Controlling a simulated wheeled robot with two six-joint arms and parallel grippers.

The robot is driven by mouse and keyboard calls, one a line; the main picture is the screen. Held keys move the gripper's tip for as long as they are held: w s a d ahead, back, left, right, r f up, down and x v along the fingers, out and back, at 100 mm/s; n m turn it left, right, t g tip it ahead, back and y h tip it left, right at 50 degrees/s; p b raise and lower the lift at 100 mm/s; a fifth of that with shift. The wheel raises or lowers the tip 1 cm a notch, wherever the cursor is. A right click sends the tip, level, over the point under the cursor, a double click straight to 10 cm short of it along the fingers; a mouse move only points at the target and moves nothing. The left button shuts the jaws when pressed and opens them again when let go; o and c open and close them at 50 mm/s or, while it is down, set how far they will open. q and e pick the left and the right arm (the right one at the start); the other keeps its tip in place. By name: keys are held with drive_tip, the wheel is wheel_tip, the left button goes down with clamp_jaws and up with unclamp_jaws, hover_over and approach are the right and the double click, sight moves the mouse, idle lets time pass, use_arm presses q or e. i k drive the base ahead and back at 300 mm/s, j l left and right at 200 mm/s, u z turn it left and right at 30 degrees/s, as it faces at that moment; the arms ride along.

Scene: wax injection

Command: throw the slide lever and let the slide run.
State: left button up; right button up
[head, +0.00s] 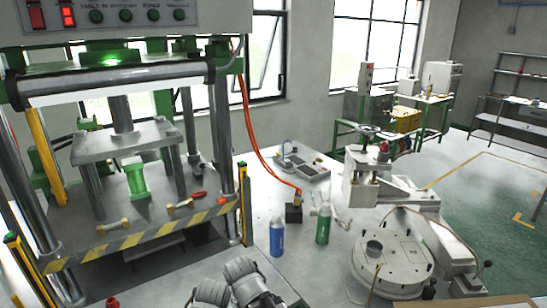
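A wax press (120,165) with a striped front edge fills the left of the head view. On its bed stands a grey four-legged frame (120,140) with a green block (137,180) under it. A small lever with a red handle (199,195) lies near the striped edge, beside a brass-coloured fitting (180,205). I cannot tell for certain whether this is the slide lever. Neither gripper's fingers can be made out.
A blue bottle (277,238) and a green bottle (323,225) stand on the table beside the press. A round turntable machine (392,265) is at the right. An orange hose (262,150) runs down to a small dark block (294,212). Yellow-black posts flank the press.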

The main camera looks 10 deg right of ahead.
sight(488, 262)
drive_tip(key=z, duration=1.95)
drive_tip(key=i+l, duration=0.25)
drive_tip(key=i, duration=0.25)
drive_tip(key=i+l, duration=0.2)
drive_tip(key=i, duration=0.3)
